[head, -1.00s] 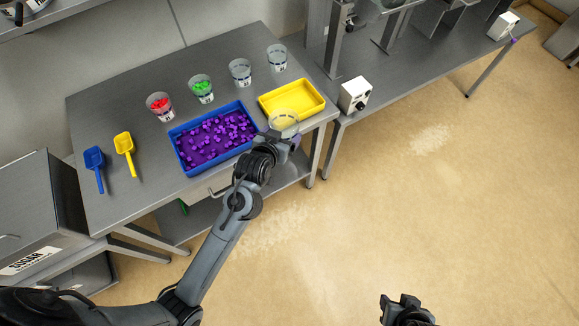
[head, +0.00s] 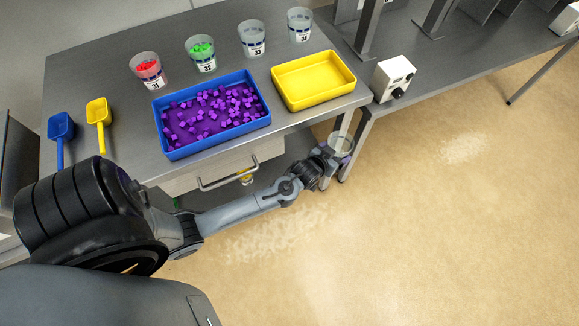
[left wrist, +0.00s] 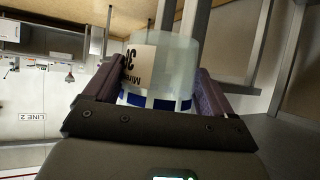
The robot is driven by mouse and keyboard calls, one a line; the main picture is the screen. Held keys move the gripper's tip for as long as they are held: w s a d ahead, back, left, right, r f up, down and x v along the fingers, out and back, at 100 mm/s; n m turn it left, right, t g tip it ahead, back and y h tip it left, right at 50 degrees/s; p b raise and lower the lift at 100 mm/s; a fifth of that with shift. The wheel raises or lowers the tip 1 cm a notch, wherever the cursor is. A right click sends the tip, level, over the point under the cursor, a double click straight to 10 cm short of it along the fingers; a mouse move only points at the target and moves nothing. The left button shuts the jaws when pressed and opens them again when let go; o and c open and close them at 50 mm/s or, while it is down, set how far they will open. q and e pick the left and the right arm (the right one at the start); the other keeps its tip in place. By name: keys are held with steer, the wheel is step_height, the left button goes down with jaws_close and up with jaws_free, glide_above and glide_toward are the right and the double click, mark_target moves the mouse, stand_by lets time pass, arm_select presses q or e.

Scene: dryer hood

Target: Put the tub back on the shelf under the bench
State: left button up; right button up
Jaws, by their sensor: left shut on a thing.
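A clear tub (head: 342,144) is held by my left gripper (head: 334,155) in front of the bench's right front leg, below the bench top. In the left wrist view the tub (left wrist: 178,62) sits between the two purple fingers (left wrist: 160,92); it has a white label and a blue band. The bench (head: 100,75) carries trays and cups. The shelf (head: 205,196) under it shows only in part, below the drawer and behind my left arm. My right gripper is out of view.
On the bench stand a blue tray (head: 165,140) of purple cubes, a yellow tray (head: 313,80), several labelled cups and two scoops. A drawer (head: 215,172) with a handle is under the top. A white box (head: 393,78) stands on the neighbouring bench. The floor is clear.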

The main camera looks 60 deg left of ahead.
arm_select(q)
steer(key=s+a+f+n+y+b, duration=0.1)
steer(key=a+f+b, duration=0.35)
steer(key=f, duration=0.35)
steer(key=s+a+f+b, duration=0.1)
steer(key=a+f+b, duration=0.2)
steer(key=f+b, duration=0.35)
steer(key=s+a+f+n+y+b, duration=0.1)
steer(key=a+f+b, duration=0.25)
steer(key=f, duration=0.65)
steer(key=shift+g, duration=0.3)
steer(key=s+a+f+b, duration=0.1)
steer(key=a+f+b, duration=0.1)
steer(key=a, duration=0.1)
steer(key=s+a+f+b, duration=0.2)
steer(key=a, duration=0.2)
steer(key=s+a+f+b, duration=0.1)
steer(key=a+f, duration=0.1)
steer(key=a, duration=0.2)
steer(key=shift+s+a+f+b, duration=0.15)
steer(key=shift+s+f+b, duration=0.25)
steer(key=shift+s+a+f, duration=0.1)
steer(key=shift+s+a, duration=0.05)
steer(key=shift+a, duration=0.1)
step_height(320, 180, down, 4)
steer(key=b, duration=0.3)
steer(key=shift+f+b, duration=0.1)
steer(key=shift+b, duration=0.2)
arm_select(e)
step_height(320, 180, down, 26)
